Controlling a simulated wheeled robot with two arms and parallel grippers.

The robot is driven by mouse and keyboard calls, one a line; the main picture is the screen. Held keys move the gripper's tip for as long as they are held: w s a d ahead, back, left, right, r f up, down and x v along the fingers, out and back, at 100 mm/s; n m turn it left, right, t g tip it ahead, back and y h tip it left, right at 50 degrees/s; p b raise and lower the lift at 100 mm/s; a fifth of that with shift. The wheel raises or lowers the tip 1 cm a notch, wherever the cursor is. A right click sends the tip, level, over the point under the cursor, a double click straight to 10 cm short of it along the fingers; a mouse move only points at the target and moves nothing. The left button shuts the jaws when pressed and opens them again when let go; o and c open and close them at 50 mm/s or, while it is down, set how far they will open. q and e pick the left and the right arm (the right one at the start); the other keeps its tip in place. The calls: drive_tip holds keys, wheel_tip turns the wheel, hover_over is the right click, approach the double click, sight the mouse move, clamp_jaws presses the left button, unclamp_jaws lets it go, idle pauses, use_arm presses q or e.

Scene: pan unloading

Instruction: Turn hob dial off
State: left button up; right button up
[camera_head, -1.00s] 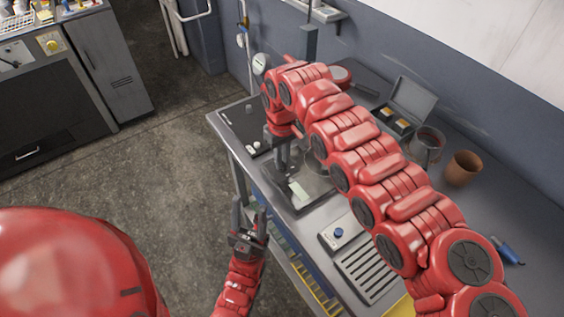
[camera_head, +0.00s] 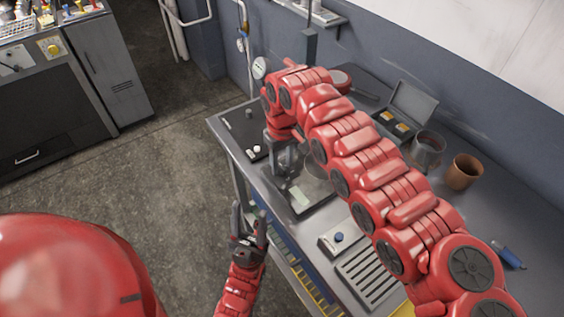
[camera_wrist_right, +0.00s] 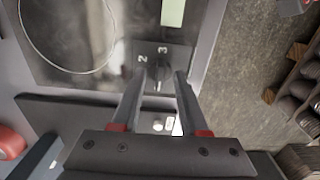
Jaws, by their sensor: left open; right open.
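The hob (camera_head: 318,203) is a dark glass plate set in the grey counter, partly hidden by my right arm. In the right wrist view its dark dial (camera_wrist_right: 160,73) sits near the plate's edge, with the numbers 2 and 3 beside it. I cannot tell which setting it points to. My right gripper (camera_wrist_right: 161,80) is open, with one finger on each side of the dial; contact is unclear. In the head view my right gripper (camera_head: 284,170) is over the hob's near-left part and hides the dial. My left gripper (camera_head: 250,217) is open and empty, beside the counter's front edge.
A pale rectangle (camera_head: 299,196) shows on the hob. A unit with a blue knob (camera_head: 338,237) is on the counter to the right. A metal pot (camera_head: 427,148), a brown pot (camera_head: 463,172) and an open grey box (camera_head: 411,108) stand behind. Floor at left is clear.

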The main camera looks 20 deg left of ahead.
drive_tip(key=shift+r, duration=0.55)
wheel_tip(320, 180, up, 10)
drive_tip(key=r+b, duration=0.1)
drive_tip(key=b, duration=0.2)
wheel_tip(320, 180, up, 5)
drive_tip(key=p, duration=0.4)
hover_over(281, 166)
drive_tip(key=shift+d+r, duration=0.15)
drive_tip(key=shift+r, duration=0.05)
